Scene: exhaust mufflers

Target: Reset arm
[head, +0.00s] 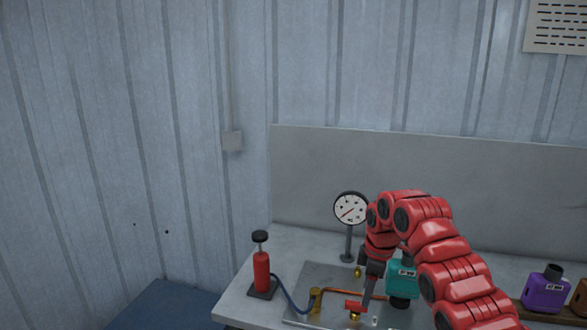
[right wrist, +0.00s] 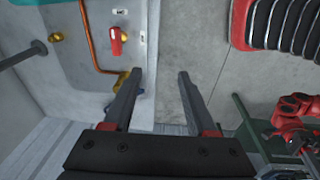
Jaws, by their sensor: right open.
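My right arm (head: 445,245) is red and reaches over the workbench from the right in the head view. Its gripper (head: 368,296) points down over the metal plate near a red valve handle (head: 355,305). In the right wrist view the two fingers of this gripper (right wrist: 160,75) are apart with nothing between them. The red handle (right wrist: 116,40) lies beyond the fingers, apart from them. Another red arm (right wrist: 297,128) shows small at the right of the right wrist view; its jaw state is unclear. No left arm shows in the head view.
The workbench (head: 237,302) holds a red hand pump (head: 262,272), a pressure gauge (head: 350,208) on a post, copper piping (head: 350,291), a teal container (head: 402,285) partly behind my arm, and a purple container (head: 545,290). A back panel (head: 310,180) stands behind.

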